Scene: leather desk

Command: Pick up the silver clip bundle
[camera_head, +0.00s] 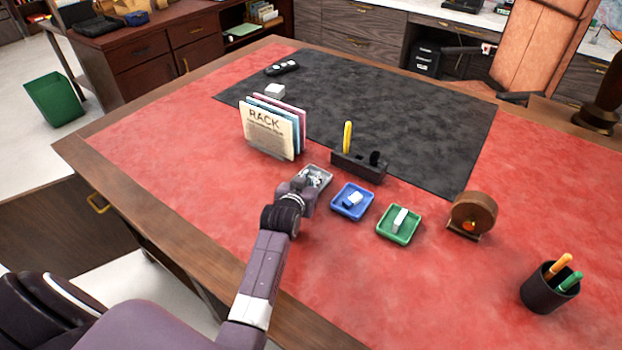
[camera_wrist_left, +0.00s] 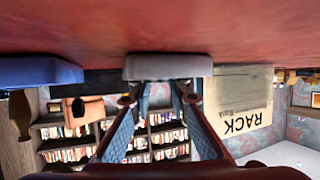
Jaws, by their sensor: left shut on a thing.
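The silver clip bundle (camera_head: 316,177) is a small pale shape at the grey tray (camera_head: 325,171), left of the blue tray. My left gripper (camera_head: 308,186) reaches over the near side of the grey tray and is shut on the bundle, which it partly hides. In the left wrist view, which is upside down, the two fingers of my left gripper (camera_wrist_left: 157,96) point at the grey tray (camera_wrist_left: 168,66). The bundle is hard to make out there. I cannot tell whether the bundle is clear of the tray floor. My right gripper is not in view.
A blue tray (camera_head: 337,207) and a green tray (camera_head: 386,232) with small items stand to the right. A RACK file holder (camera_head: 268,134) stands behind left, a black pen holder (camera_head: 360,168) behind. A brown round dispenser (camera_head: 473,213) and pen cup (camera_head: 541,292) are farther right.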

